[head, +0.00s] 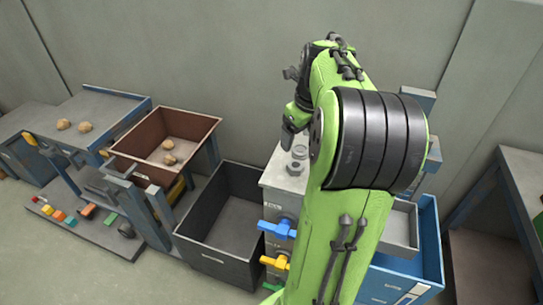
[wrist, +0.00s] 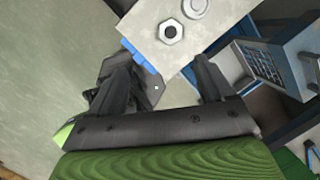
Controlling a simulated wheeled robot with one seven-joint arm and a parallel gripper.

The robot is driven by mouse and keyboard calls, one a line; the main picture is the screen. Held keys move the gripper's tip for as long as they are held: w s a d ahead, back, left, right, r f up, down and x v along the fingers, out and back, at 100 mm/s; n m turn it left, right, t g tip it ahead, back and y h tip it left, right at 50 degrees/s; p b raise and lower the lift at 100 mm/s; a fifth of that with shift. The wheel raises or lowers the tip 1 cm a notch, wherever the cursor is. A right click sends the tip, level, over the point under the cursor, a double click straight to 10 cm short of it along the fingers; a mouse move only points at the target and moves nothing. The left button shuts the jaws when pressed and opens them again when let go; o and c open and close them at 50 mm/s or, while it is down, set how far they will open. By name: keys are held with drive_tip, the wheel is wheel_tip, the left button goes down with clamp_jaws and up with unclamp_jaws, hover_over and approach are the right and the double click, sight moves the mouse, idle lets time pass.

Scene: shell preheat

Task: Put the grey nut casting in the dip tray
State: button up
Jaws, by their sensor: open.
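A grey hex nut casting (wrist: 163,36) with a dark centre hole lies on the pale top of a cabinet (wrist: 150,18) in the wrist view. A round grey piece (wrist: 195,6) lies close beside it. The head view shows two small grey pieces (head: 299,152) on the cabinet top. My gripper (wrist: 177,78) is open and empty, its fingers spread and the nut beyond the fingertips, apart from them.
Blue and yellow valve handles (head: 277,229) stick out from the cabinet front. An empty dark bin (head: 215,262) stands left of it, then a brown bin (head: 140,145) with potato-like lumps. A blue bin (head: 432,245) stands right. A wall is close behind.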

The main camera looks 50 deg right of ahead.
drive_tip(key=d+m, duration=0.2)
drive_tip(key=b, duration=0.6)
approach(296, 166)
drive_tip(key=shift+m, duration=0.4)
drive_tip(key=x, duration=0.9)
drive_tip(key=shift+w+d+f, duration=0.1)
drive_tip(key=shift+d+f, duration=0.05)
drive_tip(key=shift+f, duration=0.05)
drive_tip(key=shift+r, duration=0.15)
drive_tip(key=shift+c, duration=0.7)
drive_tip(key=c, duration=1.2)
